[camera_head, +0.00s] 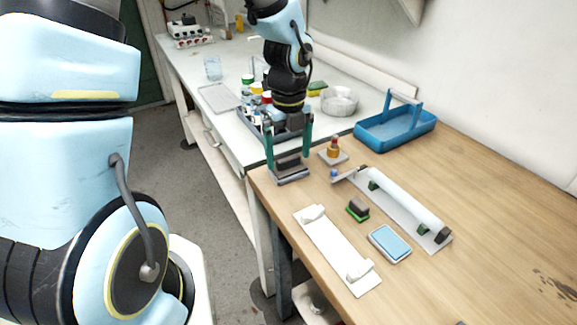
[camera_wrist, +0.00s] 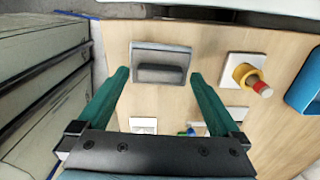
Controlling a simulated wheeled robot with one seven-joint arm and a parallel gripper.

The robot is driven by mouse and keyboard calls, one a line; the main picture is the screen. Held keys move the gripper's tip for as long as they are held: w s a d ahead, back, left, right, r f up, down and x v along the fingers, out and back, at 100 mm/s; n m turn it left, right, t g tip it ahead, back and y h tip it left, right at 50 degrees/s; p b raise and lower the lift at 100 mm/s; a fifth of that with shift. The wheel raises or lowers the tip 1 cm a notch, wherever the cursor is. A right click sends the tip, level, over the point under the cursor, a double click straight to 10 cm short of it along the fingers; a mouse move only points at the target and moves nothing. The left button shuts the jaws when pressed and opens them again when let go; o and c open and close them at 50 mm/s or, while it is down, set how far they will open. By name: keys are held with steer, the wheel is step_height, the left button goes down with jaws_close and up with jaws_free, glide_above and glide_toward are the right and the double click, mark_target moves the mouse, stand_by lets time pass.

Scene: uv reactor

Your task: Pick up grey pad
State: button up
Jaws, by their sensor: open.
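A grey pad (camera_head: 289,164), a dark block on a flat grey base, sits at the near-left corner of the wooden bench in the head view. In the wrist view the grey pad (camera_wrist: 160,74) lies ahead, between the lines of the two fingers. My gripper (camera_head: 287,158) is open and points down over it, one green finger to each side. In the wrist view my gripper (camera_wrist: 159,78) has nothing between its fingers that it visibly grips. I cannot tell the exact height left above the base.
A small holder with an orange-yellow bottle (camera_head: 334,148) stands close right of the gripper. A blue tray (camera_head: 395,130), a white tube fixture (camera_head: 405,203), a green-based dark block (camera_head: 357,209), a light-blue pad (camera_head: 390,243) and a white bracket (camera_head: 335,248) share the bench.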

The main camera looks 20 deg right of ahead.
steer(key=shift+f, duration=0.25)
steer(key=c, duration=1.3)
